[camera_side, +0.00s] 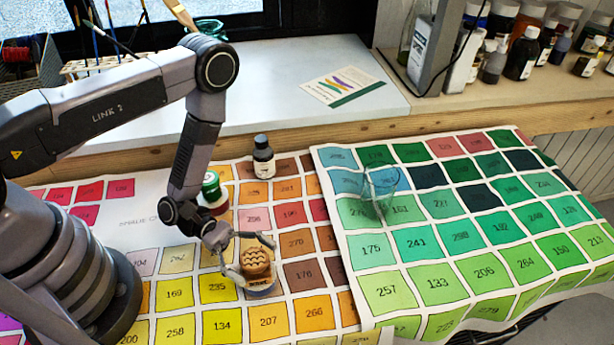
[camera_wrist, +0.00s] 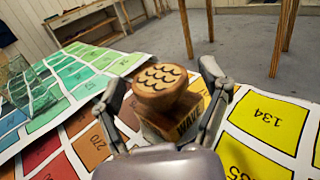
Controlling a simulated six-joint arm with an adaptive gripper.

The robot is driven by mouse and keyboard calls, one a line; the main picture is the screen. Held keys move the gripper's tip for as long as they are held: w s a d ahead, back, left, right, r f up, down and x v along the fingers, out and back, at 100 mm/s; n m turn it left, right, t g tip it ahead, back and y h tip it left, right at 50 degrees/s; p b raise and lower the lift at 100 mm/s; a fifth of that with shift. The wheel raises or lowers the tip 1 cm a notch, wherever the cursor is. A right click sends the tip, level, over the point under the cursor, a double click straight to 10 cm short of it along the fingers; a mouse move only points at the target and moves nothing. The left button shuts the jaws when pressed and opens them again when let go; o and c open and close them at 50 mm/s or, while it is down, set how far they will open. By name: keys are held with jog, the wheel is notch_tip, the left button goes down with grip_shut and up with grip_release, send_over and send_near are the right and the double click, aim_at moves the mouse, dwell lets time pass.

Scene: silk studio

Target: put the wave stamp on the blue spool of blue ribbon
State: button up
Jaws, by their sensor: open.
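The wave stamp (camera_side: 256,262) has a round wooden top with dark wave lines and a block labelled WAVE below. It stands upright over the colour chart, and the wrist view shows it close up (camera_wrist: 162,85). My gripper (camera_side: 250,254) is open, with one finger on each side of the stamp; both fingers also show in the wrist view (camera_wrist: 161,80). I cannot tell whether this rim is the blue spool. No blue ribbon is clearly visible elsewhere.
A jar with a green lid (camera_side: 212,190) and a dark bottle (camera_side: 263,158) stand behind my gripper. A clear glass (camera_side: 380,186) stands on the green chart (camera_side: 420,290) to the right. Several bottles (camera_side: 521,55) crowd the back shelf.

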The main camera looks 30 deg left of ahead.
jog(key=shift+a+r, duration=0.1)
jog(key=shift+r, duration=0.05)
jog(key=a, duration=1.1)
jog(key=shift+a, duration=0.25)
jog(key=shift+w+a+r, duration=0.1)
jog(key=shift+a+r, duration=0.05)
jog(key=shift+r, duration=0.1)
jog(key=s+a+r+m+t+y, duration=0.2)
jog(key=r+m+y, duration=0.4)
jog(key=r, duration=0.5)
jog(key=s+a+r+m+t+y, duration=0.1)
jog(key=s+a+r+m+y, duration=0.2)
jog(key=r, duration=0.9)
jog(key=s+a+r+m+t+y, duration=0.2)
jog(key=a+r+m+y, duration=0.3)
jog(key=r+m+y, duration=0.4)
notch_tip(320, 180, up, 3)
jog(key=shift+s+a+f+t, duration=0.2)
jog(key=shift+s+a+t, duration=0.1)
